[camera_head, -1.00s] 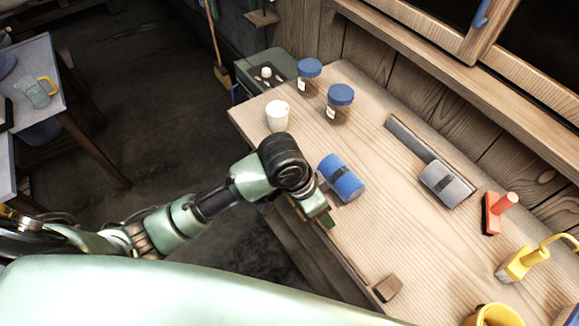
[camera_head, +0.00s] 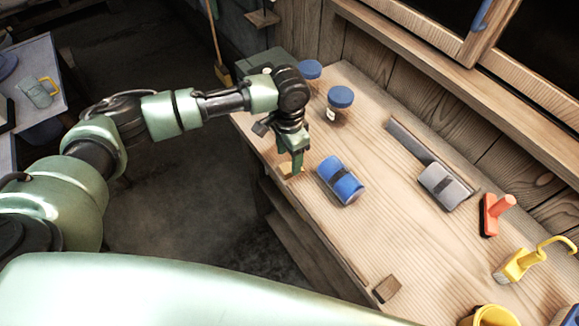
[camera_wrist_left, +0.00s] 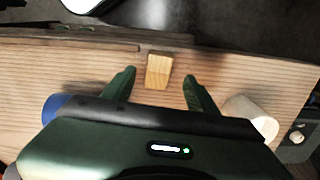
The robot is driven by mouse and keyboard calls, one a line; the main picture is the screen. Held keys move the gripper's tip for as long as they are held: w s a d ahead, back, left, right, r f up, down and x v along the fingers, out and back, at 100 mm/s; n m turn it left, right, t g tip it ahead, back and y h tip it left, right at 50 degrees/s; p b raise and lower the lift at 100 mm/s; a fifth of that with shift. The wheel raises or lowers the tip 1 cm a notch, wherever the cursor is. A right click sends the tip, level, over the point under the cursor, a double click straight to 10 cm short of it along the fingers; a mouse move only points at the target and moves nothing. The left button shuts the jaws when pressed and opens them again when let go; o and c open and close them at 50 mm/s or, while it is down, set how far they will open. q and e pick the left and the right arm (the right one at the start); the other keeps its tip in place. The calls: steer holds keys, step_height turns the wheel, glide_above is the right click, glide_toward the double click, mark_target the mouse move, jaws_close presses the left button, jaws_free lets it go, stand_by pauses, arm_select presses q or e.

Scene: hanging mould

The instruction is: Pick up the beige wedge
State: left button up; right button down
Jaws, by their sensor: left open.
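The beige wedge (camera_head: 286,170) lies on the wooden workbench near its front left edge. In the left wrist view the wedge (camera_wrist_left: 158,70) shows between the two finger tips, with a gap on each side. My left gripper (camera_head: 295,168) points down over the bench at the wedge and partly hides it in the head view. In the left wrist view the gripper (camera_wrist_left: 160,76) is open, with nothing held. My right gripper is in neither view.
A blue roll (camera_head: 341,180) lies just right of the gripper. Blue-lidded jars (camera_head: 340,103) stand behind. A brown block (camera_head: 387,289) lies at the front edge. The bench middle is clear.

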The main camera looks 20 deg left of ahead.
mark_target(289, 166)
arm_select(q)
steer(key=shift+f+p, duration=0.6)
steer(key=shift+f, duration=1.45)
steer(key=shift+s, duration=0.1)
jaws_close()
steer(key=shift+r, duration=0.15)
